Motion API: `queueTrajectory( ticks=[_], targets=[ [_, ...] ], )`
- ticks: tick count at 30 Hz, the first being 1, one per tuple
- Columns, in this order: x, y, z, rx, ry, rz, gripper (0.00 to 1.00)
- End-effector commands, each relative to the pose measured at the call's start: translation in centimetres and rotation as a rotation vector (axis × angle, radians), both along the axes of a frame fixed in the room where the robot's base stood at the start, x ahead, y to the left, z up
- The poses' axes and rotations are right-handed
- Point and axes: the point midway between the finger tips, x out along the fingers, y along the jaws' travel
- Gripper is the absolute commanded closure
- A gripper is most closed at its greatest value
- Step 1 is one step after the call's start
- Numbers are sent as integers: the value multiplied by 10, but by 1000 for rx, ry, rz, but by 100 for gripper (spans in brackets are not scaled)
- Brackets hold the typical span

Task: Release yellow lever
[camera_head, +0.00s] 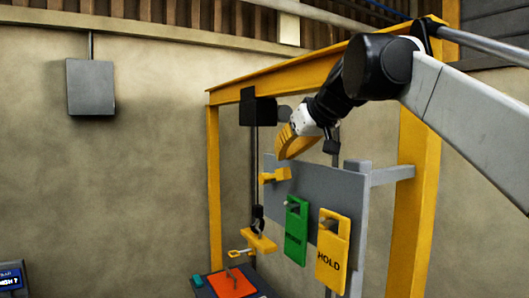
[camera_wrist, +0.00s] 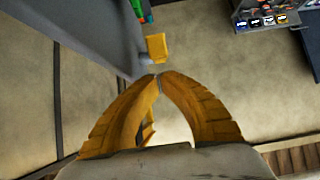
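A small yellow lever-like piece (camera_head: 275,175) sticks out at the upper left of the grey panel (camera_head: 308,188). My gripper (camera_head: 284,156) has yellow fingers and hangs just above this piece, apparently apart from it. In the wrist view the two curved fingertips (camera_wrist: 158,77) meet, with nothing seen pinched at the tips. A yellow block (camera_wrist: 157,47) lies just beyond the tips, beside the grey panel (camera_wrist: 100,35); it is probably the same piece. Another yellow bit (camera_wrist: 148,130) shows between the fingers; I cannot tell what it is.
A green tag (camera_head: 296,230) and a yellow HOLD tag (camera_head: 333,252) hang on the panel. A yellow block with a hook (camera_head: 258,241) hangs lower left, above a red-topped box (camera_head: 232,284). A yellow frame (camera_head: 214,190) surrounds the panel. A grey box (camera_head: 90,87) is on the wall.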

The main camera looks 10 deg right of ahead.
Motion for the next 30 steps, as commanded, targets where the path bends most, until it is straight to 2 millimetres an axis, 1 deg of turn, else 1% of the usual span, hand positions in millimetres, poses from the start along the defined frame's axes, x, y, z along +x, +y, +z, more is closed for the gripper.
queueTrajectory(
  ticks=[1,3,4,6,9,12,15,21,30],
  targets=[
    [3,3,16,1,0,1,100],
    [6,7,29,0,-1,1,100],
    [4,6,32,0,-1,0,100],
    [-13,-1,33,1,0,-4,100],
    [-32,-7,45,2,-1,-5,100],
    [-49,-12,56,0,0,-3,100],
    [-61,-16,64,1,-1,-3,100],
    [-73,-20,73,1,-1,-1,100],
    [-74,-20,75,1,-1,-1,100]
  ],
)
